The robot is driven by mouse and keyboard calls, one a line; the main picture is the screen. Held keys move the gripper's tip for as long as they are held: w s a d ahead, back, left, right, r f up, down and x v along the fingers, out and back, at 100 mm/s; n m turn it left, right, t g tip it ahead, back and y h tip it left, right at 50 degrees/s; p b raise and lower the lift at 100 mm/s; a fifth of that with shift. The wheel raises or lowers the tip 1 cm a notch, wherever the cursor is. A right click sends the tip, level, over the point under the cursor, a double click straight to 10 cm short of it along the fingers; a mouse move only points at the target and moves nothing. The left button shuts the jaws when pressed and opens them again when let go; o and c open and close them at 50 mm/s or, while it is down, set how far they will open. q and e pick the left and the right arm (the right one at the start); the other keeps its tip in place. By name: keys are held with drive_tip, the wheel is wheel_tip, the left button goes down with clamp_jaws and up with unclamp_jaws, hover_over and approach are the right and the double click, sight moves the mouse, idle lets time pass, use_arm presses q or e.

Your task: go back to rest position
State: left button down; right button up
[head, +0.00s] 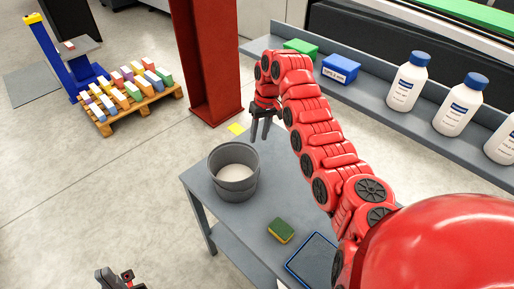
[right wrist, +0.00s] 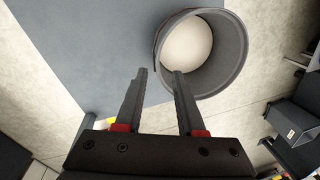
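My right gripper (head: 261,135) hangs at the end of the red arm, pointing down, just behind the grey bucket in the head view. In the right wrist view its two fingers (right wrist: 159,78) stand apart with nothing between them, so it is open and empty. The bucket's rim lies beyond the fingertips there. My left gripper (head: 120,279) shows only in part at the bottom edge of the head view, left of the table and away from any object. Whether its fingers are apart is hard to make out.
The grey bucket (head: 222,183) with whitish contents stands on the grey table (head: 247,219). A green-and-yellow sponge (head: 281,231) and blue-rimmed tray (head: 293,268) lie nearer. A shelf behind holds blue (head: 340,69) and green (head: 301,48) boxes and white bottles (head: 408,83). A red column (head: 206,60) stands behind.

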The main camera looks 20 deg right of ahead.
drive_tip(key=shift+r, duration=0.65)
drive_tip(key=shift+d, duration=0.1)
